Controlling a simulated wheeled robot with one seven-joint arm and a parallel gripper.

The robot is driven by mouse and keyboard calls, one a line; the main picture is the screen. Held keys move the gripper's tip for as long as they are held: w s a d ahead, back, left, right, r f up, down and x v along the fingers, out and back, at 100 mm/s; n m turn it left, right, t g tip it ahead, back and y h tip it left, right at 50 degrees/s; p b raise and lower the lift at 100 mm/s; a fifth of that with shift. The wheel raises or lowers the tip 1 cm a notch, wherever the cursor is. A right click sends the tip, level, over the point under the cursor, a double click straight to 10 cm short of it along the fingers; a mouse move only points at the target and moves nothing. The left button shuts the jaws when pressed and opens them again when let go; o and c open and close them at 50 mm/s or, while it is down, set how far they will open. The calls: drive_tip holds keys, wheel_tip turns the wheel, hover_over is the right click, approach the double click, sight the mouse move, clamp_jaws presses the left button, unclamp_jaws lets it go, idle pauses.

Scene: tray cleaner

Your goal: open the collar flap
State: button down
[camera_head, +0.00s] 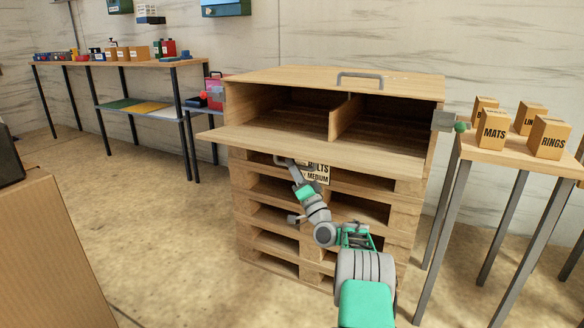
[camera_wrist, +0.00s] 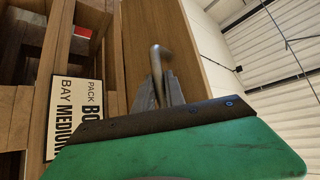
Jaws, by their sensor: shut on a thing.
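The collar flap (camera_head: 310,150) is a wooden panel. It is swung down and out from the front of the wooden collar box (camera_head: 250,76) and sticks out roughly level. Two dark, empty-looking compartments show above it, split by a divider (camera_head: 337,117). My gripper (camera_head: 285,161) is at the flap's outer side, left of its middle. In the wrist view my gripper (camera_wrist: 161,90) is shut on a grey bar handle (camera_wrist: 160,58) on the flap (camera_wrist: 205,65). The exact grip is partly hidden by the fingers.
The box sits on stacked pallets (camera_head: 275,220) with a label (camera_head: 318,174). Another handle (camera_head: 360,76) is on the box top. A table (camera_head: 480,152) with small cartons stands close on the right. A workbench (camera_head: 130,63) is at the back left.

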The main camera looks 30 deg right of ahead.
drive_tip(key=shift+d+f, duration=0.2)
drive_tip(key=shift+d, duration=0.05)
drive_tip(key=c, duration=1.7)
unclamp_jaws()
drive_tip(key=shift+d, duration=0.15)
drive_tip(key=o, duration=0.3)
drive_tip(key=shift+w, duration=0.1)
drive_tip(key=shift+a, duration=0.2)
drive_tip(key=shift+f, duration=0.1)
drive_tip(key=p+v, duration=0.1)
drive_tip(key=v, duration=0.6)
drive_tip(key=shift+s+f, duration=0.25)
drive_tip(key=shift+s, duration=0.1)
